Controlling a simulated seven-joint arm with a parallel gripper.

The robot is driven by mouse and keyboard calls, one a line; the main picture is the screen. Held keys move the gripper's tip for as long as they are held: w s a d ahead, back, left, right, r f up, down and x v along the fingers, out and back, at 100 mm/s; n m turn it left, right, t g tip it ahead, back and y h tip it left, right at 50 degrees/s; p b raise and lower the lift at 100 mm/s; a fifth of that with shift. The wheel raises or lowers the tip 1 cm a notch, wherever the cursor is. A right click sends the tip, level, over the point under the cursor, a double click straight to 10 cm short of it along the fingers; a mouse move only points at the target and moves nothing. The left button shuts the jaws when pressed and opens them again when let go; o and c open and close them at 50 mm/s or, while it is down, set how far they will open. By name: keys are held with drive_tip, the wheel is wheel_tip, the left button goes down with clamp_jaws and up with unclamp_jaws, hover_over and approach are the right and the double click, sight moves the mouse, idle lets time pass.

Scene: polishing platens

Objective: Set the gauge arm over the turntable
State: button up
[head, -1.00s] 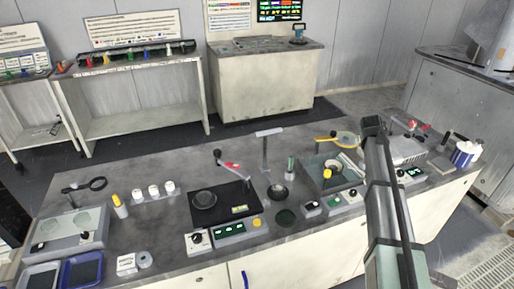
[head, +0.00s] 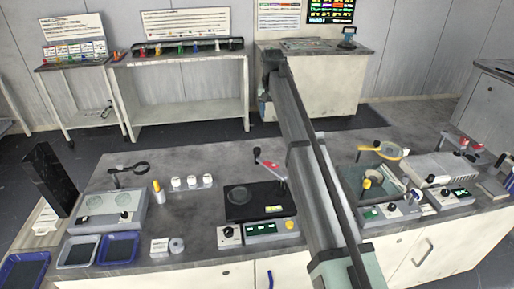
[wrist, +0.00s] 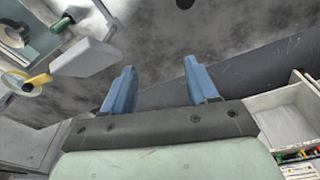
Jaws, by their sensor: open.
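A black square unit with a round dark turntable platen (head: 239,195) sits mid-bench in the head view. A jointed arm with a red part (head: 268,164) and a black knob stands at its back right corner, leaning up to the left. A second station has a yellow arm with a round ring (head: 384,150); the yellow ring also shows in the wrist view (wrist: 36,82). I cannot tell which arm is the gauge arm. My gripper (wrist: 162,85) is open and empty in the wrist view, its blue fingers apart above the grey bench. The head view does not show my fingers.
A grey flat-topped post (wrist: 88,57) stands left of my fingers in the wrist view. Blue trays (head: 118,248) are at the front left.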

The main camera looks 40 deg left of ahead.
drive_tip(key=g, duration=0.1)
hover_over(257, 149)
drive_tip(key=f, duration=0.1)
drive_tip(key=shift+h, duration=0.3)
wheel_tip(257, 149, down, 13)
drive_tip(key=shift+f, duration=0.1)
clamp_jaws()
idle(0.6)
